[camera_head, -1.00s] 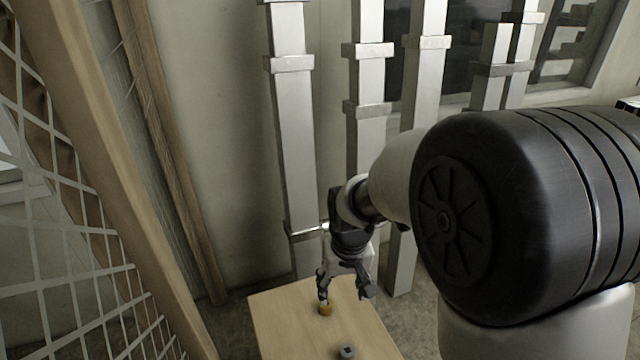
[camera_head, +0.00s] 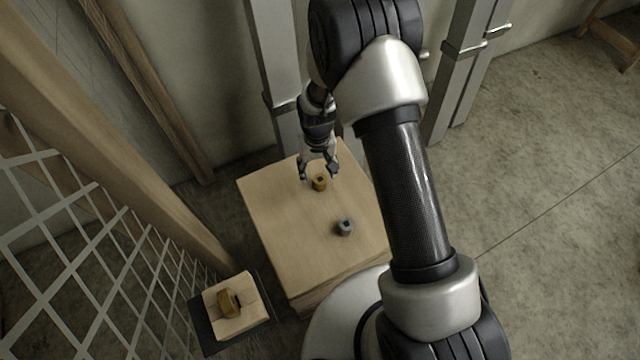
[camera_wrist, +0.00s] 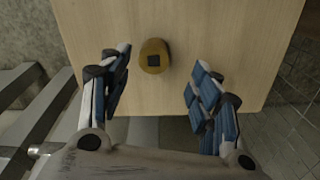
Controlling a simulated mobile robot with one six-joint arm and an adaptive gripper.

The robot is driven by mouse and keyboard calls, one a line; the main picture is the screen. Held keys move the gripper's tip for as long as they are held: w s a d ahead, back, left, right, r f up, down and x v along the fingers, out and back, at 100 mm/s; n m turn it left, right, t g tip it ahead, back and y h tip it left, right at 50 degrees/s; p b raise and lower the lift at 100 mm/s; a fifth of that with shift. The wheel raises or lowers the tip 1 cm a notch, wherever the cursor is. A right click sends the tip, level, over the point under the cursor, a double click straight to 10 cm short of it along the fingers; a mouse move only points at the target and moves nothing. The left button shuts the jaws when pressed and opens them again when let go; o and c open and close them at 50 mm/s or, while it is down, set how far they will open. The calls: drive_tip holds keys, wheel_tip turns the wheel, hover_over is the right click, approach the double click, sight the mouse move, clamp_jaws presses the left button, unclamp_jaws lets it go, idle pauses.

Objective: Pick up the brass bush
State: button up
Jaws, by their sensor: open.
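The brass bush (camera_head: 319,182), a short yellow-brown cylinder with a dark square hole, stands on the wooden table near its far edge. It also shows in the wrist view (camera_wrist: 155,56), ahead of the fingertips and between their lines, nearer the left finger. My gripper (camera_head: 318,172) is open and empty, just behind and above the bush. In the wrist view my gripper (camera_wrist: 153,84) has its two blue-padded fingers wide apart, and neither touches the bush.
A grey bush (camera_head: 344,228) stands on the wooden table (camera_head: 283,235), nearer my base. A small wooden block with a brass-coloured piece (camera_head: 229,303) sits at lower left beside the lattice (camera_head: 75,285). Metal posts (camera_head: 275,75) stand behind the table.

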sight(320, 179)
drive_tip(key=f+b, duration=0.1)
drive_tip(key=f, duration=0.4)
drive_tip(key=f+b, duration=0.1)
drive_tip(key=f, duration=0.1)
drive_tip(key=shift+w+d+f+b, duration=0.15)
drive_tip(key=shift+w+d+b, duration=0.15)
drive_tip(key=shift+d+b, duration=0.05)
clamp_jaws()
idle(0.5)
